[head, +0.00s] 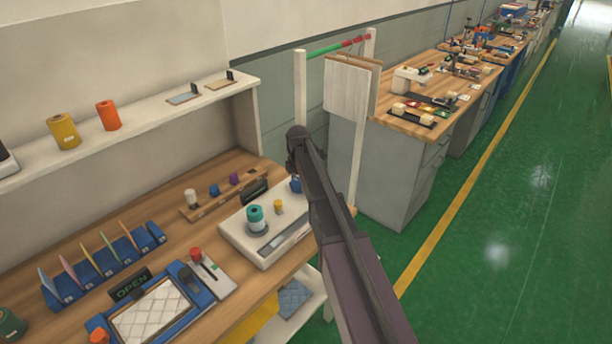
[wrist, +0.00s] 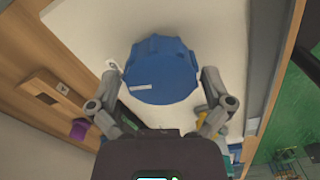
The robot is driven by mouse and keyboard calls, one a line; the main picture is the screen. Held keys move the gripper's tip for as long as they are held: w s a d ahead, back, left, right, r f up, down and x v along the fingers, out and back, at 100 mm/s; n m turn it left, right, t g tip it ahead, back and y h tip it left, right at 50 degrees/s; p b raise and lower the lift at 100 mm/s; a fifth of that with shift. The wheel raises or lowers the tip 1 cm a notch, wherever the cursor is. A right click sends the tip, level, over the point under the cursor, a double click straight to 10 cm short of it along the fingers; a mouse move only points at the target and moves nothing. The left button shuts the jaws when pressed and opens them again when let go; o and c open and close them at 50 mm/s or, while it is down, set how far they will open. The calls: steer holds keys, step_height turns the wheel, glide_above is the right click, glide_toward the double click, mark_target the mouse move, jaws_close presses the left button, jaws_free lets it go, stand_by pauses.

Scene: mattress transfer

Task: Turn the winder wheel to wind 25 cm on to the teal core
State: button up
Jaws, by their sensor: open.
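The blue winder wheel (wrist: 160,72) fills the upper middle of the wrist view. It has a lobed rim with a pale mark. My gripper (wrist: 161,75) is open, with one finger on each side of the wheel; whether they touch it I cannot tell. In the head view the wheel (head: 296,184) is partly hidden behind my dark arm, and my gripper is hidden there too. The teal core (head: 255,214) stands upright on the white winder base (head: 238,234), with a small yellow piece (head: 278,206) beside it.
A wooden rack (head: 215,200) with small coloured knobs lies behind the winder. A shelf (head: 160,125) holds yellow and orange spools. Green floor lies to the right.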

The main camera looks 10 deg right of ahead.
mark_target(299, 182)
steer(key=shift+n, duration=0.6)
step_height(299, 182, up, 14)
steer(key=p, duration=1.4)
steer(key=s+f+m+b, duration=0.2)
steer(key=s+m, duration=0.6)
steer(key=s, duration=0.2)
steer(key=shift+s, duration=0.4)
steer(key=shift+f, duration=0.15)
steer(key=s+f+m+b, duration=0.3)
steer(key=s+m, duration=1.1)
steer(key=s, duration=0.4)
steer(key=shift+s+f+b, duration=0.15)
steer(key=shift+f+b, duration=0.05)
steer(key=shift+b, duration=0.2)
stand_by(1.3)
